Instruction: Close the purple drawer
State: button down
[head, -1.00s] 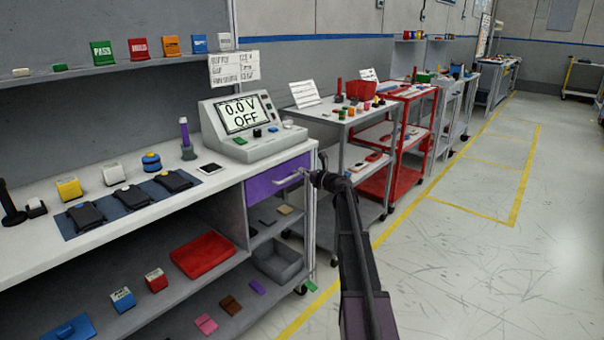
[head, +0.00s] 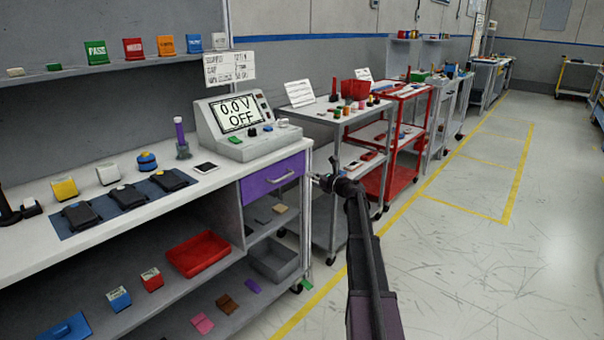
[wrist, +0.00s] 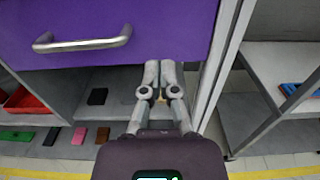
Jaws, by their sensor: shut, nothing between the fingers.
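The purple drawer (head: 274,180) sits under the right end of the white workbench. Its front looks about flush with the bench frame in the head view; I cannot tell whether a small gap is left. It also fills the top of the wrist view (wrist: 180,22), with its silver bar handle (wrist: 84,44) at the left. My gripper (head: 318,175) is just right of the drawer front. In the wrist view my gripper (wrist: 162,66) is shut and empty, with its fingertips at the drawer's lower edge, right of the handle. Contact cannot be told.
The bench's grey upright (wrist: 222,70) stands close to the right of my fingers. A grey cart (head: 335,125) and a red cart (head: 405,150) stand beyond. A red tray (head: 198,254) and a grey bin (head: 274,258) are on the shelf below. The floor at right is clear.

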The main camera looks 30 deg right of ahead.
jog(key=v, duration=0.7)
jog(key=shift+s, duration=0.2)
